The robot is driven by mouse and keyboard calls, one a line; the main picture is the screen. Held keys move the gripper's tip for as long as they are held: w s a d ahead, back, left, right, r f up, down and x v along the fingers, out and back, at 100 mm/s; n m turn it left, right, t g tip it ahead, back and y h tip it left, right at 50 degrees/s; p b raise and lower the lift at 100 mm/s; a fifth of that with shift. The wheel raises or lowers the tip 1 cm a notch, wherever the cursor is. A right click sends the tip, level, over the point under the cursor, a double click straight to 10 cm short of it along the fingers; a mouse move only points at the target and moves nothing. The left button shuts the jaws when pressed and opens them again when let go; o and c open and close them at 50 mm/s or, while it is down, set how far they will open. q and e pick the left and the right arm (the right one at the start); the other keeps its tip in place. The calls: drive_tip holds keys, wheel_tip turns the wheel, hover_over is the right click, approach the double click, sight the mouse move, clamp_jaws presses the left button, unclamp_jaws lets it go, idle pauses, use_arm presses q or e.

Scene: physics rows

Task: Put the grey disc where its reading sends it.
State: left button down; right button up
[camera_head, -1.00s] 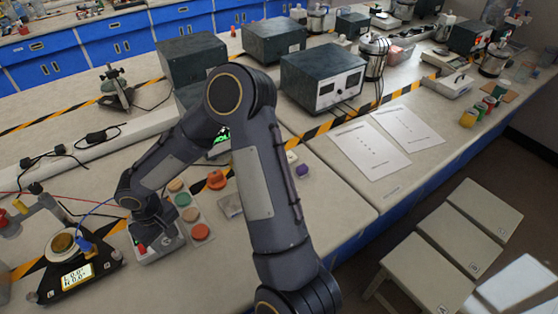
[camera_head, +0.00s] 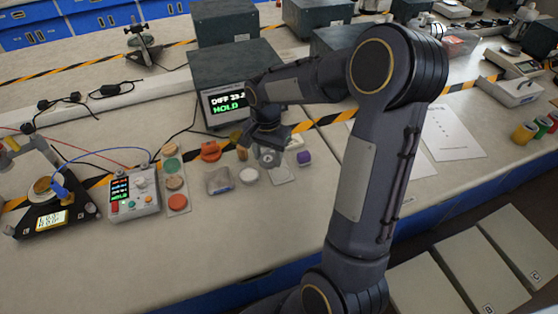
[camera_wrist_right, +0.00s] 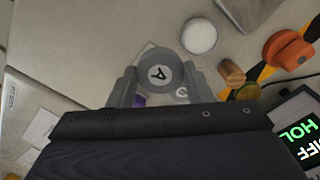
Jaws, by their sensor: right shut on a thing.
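The grey disc (camera_wrist_right: 159,60), with a white centre marked A, sits between the two fingers of my right gripper (camera_wrist_right: 160,84) in the wrist view. The gripper is shut on it. In the head view my right gripper (camera_head: 268,148) is low over the bench, with the disc (camera_head: 267,159) partly hidden under it. Whether the disc touches the surface below I cannot tell. A meter (camera_head: 226,104) behind the gripper reads DIFF, about 33.2, and HOLD in green; my arm is close to its right edge. My left gripper is out of view.
A control box (camera_head: 147,207), a tray of coloured discs (camera_head: 178,203) and a black instrument (camera_head: 75,220) stand left. An orange knob (camera_head: 210,151), white disc (camera_head: 249,176), wooden cylinder (camera_head: 242,153) and purple piece (camera_head: 304,158) are near the gripper.

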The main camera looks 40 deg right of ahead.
hover_over(279, 170)
drive_tip(key=f, duration=0.5)
drive_tip(key=shift+s+a+f+p, duration=0.2)
drive_tip(key=shift+a+f+p, duration=0.05)
drive_tip(key=shift+a+p, duration=0.1)
drive_tip(key=f, duration=0.2)
drive_tip(key=f+p, duration=0.1)
drive_tip(key=f, duration=0.1)
drive_tip(key=shift+w+d, duration=0.15)
drive_tip(key=shift+d, duration=0.2)
drive_tip(key=shift+f, duration=0.1)
drive_tip(key=o, duration=0.5)
drive_tip(key=shift+f, duration=0.1)
drive_tip(key=o, duration=0.5)
